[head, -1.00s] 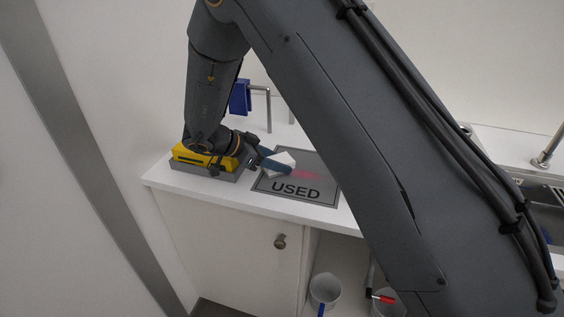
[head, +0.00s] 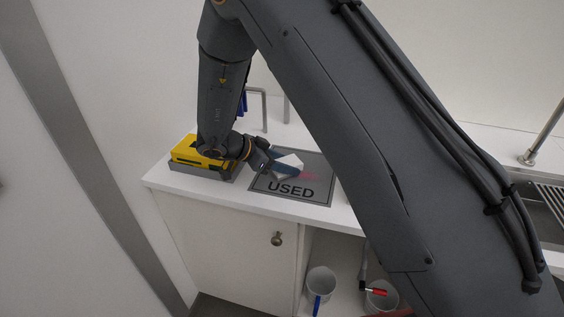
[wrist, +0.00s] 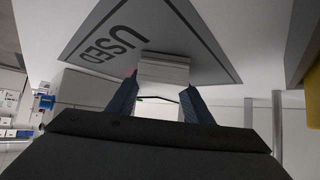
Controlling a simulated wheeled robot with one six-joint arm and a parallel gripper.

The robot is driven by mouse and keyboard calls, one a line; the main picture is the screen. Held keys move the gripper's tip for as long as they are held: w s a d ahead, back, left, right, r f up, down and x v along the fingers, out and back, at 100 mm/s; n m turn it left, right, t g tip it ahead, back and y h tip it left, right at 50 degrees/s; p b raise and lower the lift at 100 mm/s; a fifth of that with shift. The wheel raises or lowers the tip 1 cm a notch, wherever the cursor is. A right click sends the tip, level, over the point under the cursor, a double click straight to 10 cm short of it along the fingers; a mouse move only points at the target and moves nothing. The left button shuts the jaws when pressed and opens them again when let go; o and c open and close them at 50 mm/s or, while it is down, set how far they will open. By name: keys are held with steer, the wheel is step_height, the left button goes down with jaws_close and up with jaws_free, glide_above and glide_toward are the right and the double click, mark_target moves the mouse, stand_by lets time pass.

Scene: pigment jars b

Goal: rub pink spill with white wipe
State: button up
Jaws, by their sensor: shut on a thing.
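My gripper (head: 271,164) is shut on the white wipe (head: 288,163), which is a folded pad. The wipe is over the grey mat marked USED (head: 323,190); I cannot tell if it is pressed against the surface. The pink spill (head: 308,175) is a faint smear on the mat, just right of the wipe and perhaps partly hidden by it. In the wrist view the wipe (wrist: 163,70) shows between my two fingertips, with the mat (wrist: 190,35) beyond it; only a trace of pink shows at the wipe's edge there.
A yellow box in a grey tray (head: 222,172) stands left of the mat, close to my wrist. Below, an open shelf holds white cups (head: 320,283) with blue and red items. A sink (head: 548,205) is at the right. A metal stand is behind.

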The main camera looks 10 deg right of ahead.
steer(key=shift+s+d+f+p, duration=0.1)
steer(key=shift+s+d+p, duration=0.45)
steer(key=shift+d, duration=0.65)
steer(key=shift+s+d+f+p, duration=0.1)
steer(key=shift+s+d+p, duration=0.5)
steer(key=shift+d, duration=0.55)
steer(key=shift+s+d+f+p, duration=0.1)
steer(key=shift+s+d+p, duration=0.3)
steer(key=shift+d+p, duration=0.55)
steer(key=shift+s+d+r+p, duration=0.1)
steer(key=shift+s+d+p, duration=0.25)
steer(key=shift+d, duration=0.65)
steer(key=shift+s+d+p, duration=0.2)
steer(key=shift+s+d, duration=0.2)
steer(key=shift+d, duration=0.55)
steer(key=shift+w+a+r+p, duration=0.1)
steer(key=shift+r+p, duration=0.85)
steer(key=shift+r, duration=0.5)
steer(key=shift+w+r+p, duration=0.1)
steer(key=shift+r+p, duration=0.8)
steer(key=shift+r, duration=0.8)
step_height(320, 180, up, 3)
